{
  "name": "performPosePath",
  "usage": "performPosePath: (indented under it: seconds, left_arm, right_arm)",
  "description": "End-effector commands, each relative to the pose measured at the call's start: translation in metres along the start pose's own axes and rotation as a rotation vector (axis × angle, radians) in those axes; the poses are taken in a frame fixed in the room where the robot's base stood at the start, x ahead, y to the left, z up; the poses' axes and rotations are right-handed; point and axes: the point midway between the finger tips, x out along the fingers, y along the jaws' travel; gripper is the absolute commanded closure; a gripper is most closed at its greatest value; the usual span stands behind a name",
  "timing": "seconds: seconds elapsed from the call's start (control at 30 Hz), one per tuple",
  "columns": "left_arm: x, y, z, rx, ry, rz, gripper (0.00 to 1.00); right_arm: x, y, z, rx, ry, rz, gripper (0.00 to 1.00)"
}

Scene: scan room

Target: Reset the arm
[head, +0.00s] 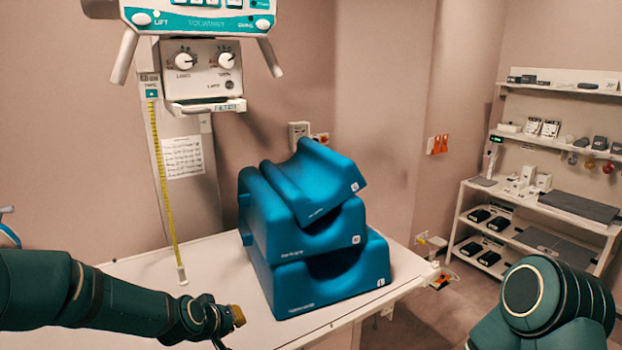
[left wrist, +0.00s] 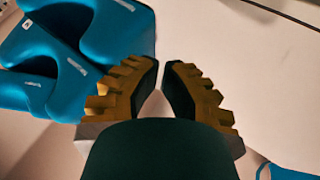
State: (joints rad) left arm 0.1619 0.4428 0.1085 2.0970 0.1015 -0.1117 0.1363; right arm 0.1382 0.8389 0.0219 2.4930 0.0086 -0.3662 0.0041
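My left arm (head: 110,303) reaches in from the left in the head view, low over the white table's near part. Its gripper (head: 235,328) is left of and in front of the blue foam blocks, apart from them. In the left wrist view, the two yellow-and-dark fingers (left wrist: 162,75) are a narrow gap apart, with bare table between them and nothing held. My right arm (head: 550,300) shows as a dark green bent link at the lower right. Its gripper is out of view.
Stacked blue foam blocks (head: 305,252) stand on the white table (head: 215,268). Above its back-left hangs a white-and-teal machine head (head: 200,70) with a yellow tape (head: 162,185). Shelves (head: 480,205) stand at the right. Bare tabletop lies left of the blocks.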

Motion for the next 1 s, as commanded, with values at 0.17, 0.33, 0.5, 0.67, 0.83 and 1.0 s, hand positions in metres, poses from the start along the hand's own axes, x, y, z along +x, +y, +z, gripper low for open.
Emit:
performPosePath:
  seconds: [0.17, 0.33, 0.5, 0.67, 0.83, 1.0]
  left_arm:
    - [0.044, -0.044, 0.116, 0.059, -0.182, -0.056, 1.00]
    - [0.055, -0.082, 0.222, 0.119, -0.352, -0.093, 1.00]
    - [0.048, -0.107, 0.296, 0.165, -0.479, -0.111, 1.00]
    - [0.040, -0.117, 0.325, 0.184, -0.531, -0.116, 1.00]
    - [0.039, -0.118, 0.328, 0.187, -0.536, -0.116, 1.00]
    - [0.039, -0.118, 0.328, 0.186, -0.535, -0.116, 1.00]
  right_arm:
    - [0.014, 0.005, 0.003, 0.000, -0.003, 0.002, 0.53]
    - [0.024, 0.008, 0.004, -0.001, -0.005, 0.003, 0.53]
    - [0.031, 0.011, 0.006, -0.002, -0.006, 0.004, 0.53]
    - [0.033, 0.011, 0.006, -0.002, -0.006, 0.005, 0.53]
    - [0.033, 0.011, 0.006, -0.003, -0.006, 0.005, 0.53]
    - [0.033, 0.011, 0.006, -0.003, -0.007, 0.005, 0.53]
